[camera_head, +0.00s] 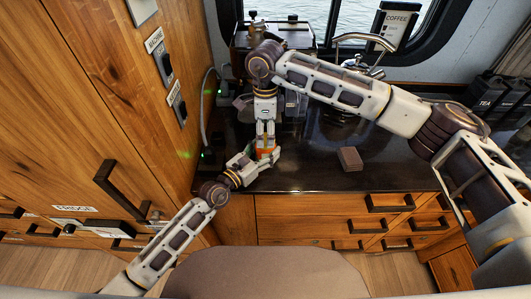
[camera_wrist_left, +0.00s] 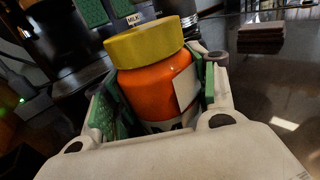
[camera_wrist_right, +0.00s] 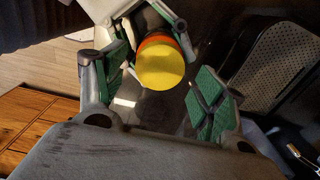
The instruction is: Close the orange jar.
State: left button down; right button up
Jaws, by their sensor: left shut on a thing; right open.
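The orange jar (camera_wrist_left: 158,90) stands on the dark counter with a yellow lid (camera_wrist_left: 147,43) on its top. In the left wrist view the lid looks slightly tilted; I cannot tell whether it is screwed tight. The jar shows small in the head view (camera_head: 266,153). My left gripper (camera_head: 262,160) is shut around the jar's body, with green pads on both sides. My right gripper (camera_head: 265,142) points down from above, open, its fingers either side of the jar's top. The right wrist view looks down on the yellow lid (camera_wrist_right: 160,67), between the fingers but nearer the left one and not gripped.
A brown block (camera_head: 350,158) lies on the counter right of the jar. Dark canisters (camera_head: 497,95) stand at the far right. The wooden cabinet wall (camera_head: 90,90) bounds the left.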

jog(key=shift+f, duration=1.2)
jog(key=shift+c, duration=0.3)
jog(key=c, duration=1)
jog(key=o, duration=1.2)
jog(key=shift+r, duration=0.15)
jog(key=shift+r, duration=5.85)
